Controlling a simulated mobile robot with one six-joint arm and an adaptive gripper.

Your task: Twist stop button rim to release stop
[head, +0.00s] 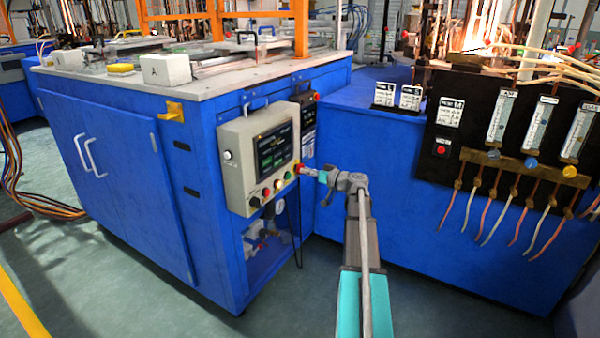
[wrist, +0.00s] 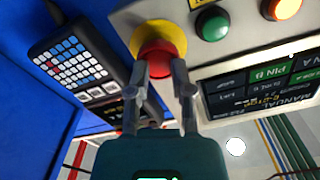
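The red stop button (wrist: 157,54) sits in a round yellow collar (wrist: 171,30) on the light panel in the wrist view. In the head view it is mostly hidden by my gripper at the right edge of the control box (head: 237,175). My gripper (wrist: 160,70) points straight at the button. Its two grey fingers are apart, with a gap between them through which red shows. The fingertips overlap the button's near edge on both sides. I cannot tell whether they touch it. In the head view my gripper (head: 316,174) is close beside the box face.
A green button (wrist: 212,23) and a lit orange button (wrist: 286,8) are beside the stop button, with a screen (wrist: 262,80) below them. A dark keypad unit (wrist: 75,65) stands close on the left. Open floor (head: 300,295) lies in front of the blue cabinet (head: 110,170).

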